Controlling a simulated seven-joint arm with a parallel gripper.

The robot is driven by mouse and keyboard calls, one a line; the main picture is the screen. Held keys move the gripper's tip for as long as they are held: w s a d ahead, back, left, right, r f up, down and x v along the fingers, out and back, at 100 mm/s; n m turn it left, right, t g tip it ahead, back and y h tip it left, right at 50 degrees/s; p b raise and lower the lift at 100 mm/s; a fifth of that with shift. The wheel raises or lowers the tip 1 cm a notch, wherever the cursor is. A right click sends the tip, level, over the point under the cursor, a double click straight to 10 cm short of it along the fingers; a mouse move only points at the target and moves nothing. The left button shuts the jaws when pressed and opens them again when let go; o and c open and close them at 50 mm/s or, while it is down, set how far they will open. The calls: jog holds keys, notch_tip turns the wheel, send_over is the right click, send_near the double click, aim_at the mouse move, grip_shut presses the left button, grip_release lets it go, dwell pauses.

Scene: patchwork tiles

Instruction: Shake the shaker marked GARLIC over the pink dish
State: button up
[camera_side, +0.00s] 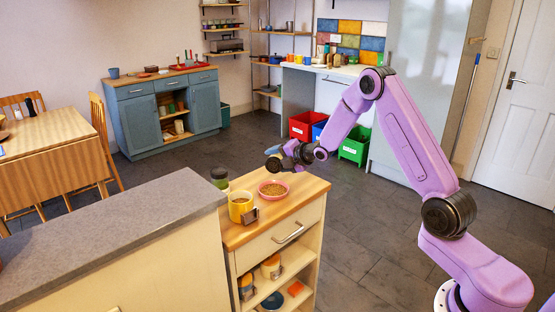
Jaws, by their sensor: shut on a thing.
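My gripper (280,157) is above the wooden-topped cabinet and just over the pink dish. It is shut on a small dark, round-ended thing (273,164), perhaps a shaker. The fingers hide part of it, and I cannot read any marking on it.
A yellow container (240,207) with a small dark stand (250,216) is left of the dish. A dark-lidded green jar (219,178) stands behind it. A grey counter (110,230) rises at left. The cabinet's right end (313,190) is bare.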

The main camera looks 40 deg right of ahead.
jog(key=n+t, duration=0.1)
jog(key=n+t+h, duration=0.2)
jog(key=shift+s+a, duration=0.1)
jog(key=shift+a, duration=0.15)
dwell(0.6)
jog(key=shift+r, duration=1.35)
jog(key=shift+f, duration=1.4)
dwell(1.1)
jog(key=shift+r+m+g, duration=0.3)
jog(key=shift+g, duration=0.1)
jog(key=m+g+y, duration=0.1)
jog(key=r+m+g+y, duration=0.1)
jog(key=m, duration=0.1)
jog(key=shift+g, duration=0.3)
jog(key=shift+f, duration=0.1)
